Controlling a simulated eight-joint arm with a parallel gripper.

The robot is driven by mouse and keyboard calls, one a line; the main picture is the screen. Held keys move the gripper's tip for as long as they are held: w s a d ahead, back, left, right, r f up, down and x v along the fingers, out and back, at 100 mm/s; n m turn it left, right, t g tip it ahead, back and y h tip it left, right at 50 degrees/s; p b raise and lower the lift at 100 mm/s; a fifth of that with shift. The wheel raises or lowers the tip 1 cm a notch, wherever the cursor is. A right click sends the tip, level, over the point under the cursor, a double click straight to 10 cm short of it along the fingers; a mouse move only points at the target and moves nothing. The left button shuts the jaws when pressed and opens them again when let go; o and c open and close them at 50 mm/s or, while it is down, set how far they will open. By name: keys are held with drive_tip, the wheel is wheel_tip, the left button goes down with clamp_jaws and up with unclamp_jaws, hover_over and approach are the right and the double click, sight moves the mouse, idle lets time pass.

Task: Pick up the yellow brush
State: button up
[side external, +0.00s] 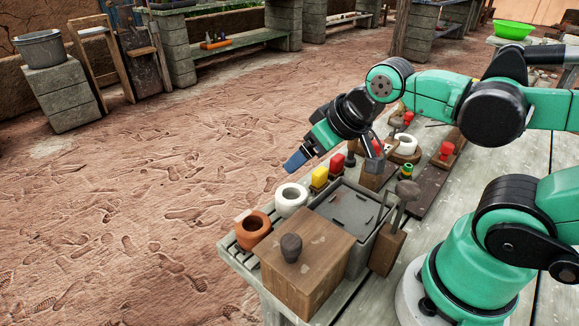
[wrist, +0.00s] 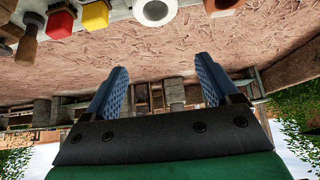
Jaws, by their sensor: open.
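The yellow brush (side external: 319,177) looks like a small yellow block on the plank bench, between a white ring-shaped pot and a red block. It also shows at the upper left edge of the wrist view (wrist: 95,15), where it is partly cut off. My gripper (side external: 334,163) is above the bench's far edge, close to the yellow brush and higher than it. Its two blue fingers stand wide apart in the wrist view (wrist: 162,66), with nothing between them. The yellow brush lies outside the gap between them.
The white pot (side external: 291,199) and a red block (side external: 337,163) flank the yellow brush. A terracotta pot (side external: 253,230), a wooden box (side external: 306,262) with a dark knob and a grey bin (side external: 348,208) crowd the near end. Open dirt floor (side external: 170,190) lies beyond the bench.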

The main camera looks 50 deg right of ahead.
drive_tip(key=g, duration=0.7)
hover_over(321, 170)
drive_tip(key=f, duration=0.5)
drive_tip(key=shift+a, duration=0.35)
drive_tip(key=shift+d+f, duration=0.3)
drive_tip(key=shift+f, duration=2.8)
drive_tip(key=shift+c, duration=0.2)
